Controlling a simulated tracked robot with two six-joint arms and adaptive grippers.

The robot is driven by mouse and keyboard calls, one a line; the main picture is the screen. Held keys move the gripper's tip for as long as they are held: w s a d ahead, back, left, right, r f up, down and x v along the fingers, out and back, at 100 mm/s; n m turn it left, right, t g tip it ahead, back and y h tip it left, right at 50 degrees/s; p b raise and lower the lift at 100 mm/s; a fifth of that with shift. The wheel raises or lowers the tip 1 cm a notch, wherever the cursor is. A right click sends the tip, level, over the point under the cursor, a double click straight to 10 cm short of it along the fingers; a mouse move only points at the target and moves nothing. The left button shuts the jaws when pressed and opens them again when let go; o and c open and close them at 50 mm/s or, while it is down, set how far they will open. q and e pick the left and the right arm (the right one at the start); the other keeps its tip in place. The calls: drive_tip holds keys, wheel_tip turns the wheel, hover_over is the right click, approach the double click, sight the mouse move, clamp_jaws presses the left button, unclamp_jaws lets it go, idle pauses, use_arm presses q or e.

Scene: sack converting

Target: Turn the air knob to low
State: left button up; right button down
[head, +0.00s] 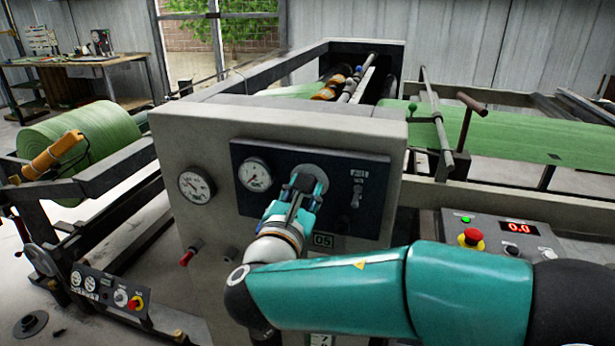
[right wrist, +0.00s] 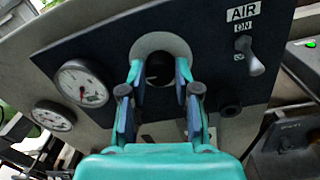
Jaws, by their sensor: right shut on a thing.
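The air knob (head: 313,171) is on the dark panel on the front of the grey machine cabinet. It has a round grey plate around it, and its dark middle (right wrist: 159,68) shows between the fingers in the right wrist view. My right gripper (head: 303,190) is at the panel, shut on the knob, with one teal fingertip on either side of it. The fingers cover much of the knob in the head view, so its setting cannot be read. An "AIR" label (right wrist: 243,11) is at the upper right in the right wrist view. My left gripper is not in view.
A toggle switch (head: 356,198) is right of the knob. Two gauges, one on the panel (head: 255,174) and one on the cabinet (head: 196,185), are to its left. A red-handled valve (head: 190,254) sticks out below. A control box with a red button (head: 471,238) is at right.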

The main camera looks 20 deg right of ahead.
drive_tip(key=shift+f+n+p, duration=0.15)
drive_tip(key=shift+n+p, duration=2.35)
drive_tip(key=shift+f+n+p, duration=0.15)
drive_tip(key=shift+n+p, duration=2.3)
drive_tip(key=shift+n, duration=0.05)
drive_tip(key=shift+a, duration=0.1)
drive_tip(key=c, duration=0.8)
unclamp_jaws()
drive_tip(key=shift+r, duration=0.15)
drive_tip(key=shift+s, duration=0.1)
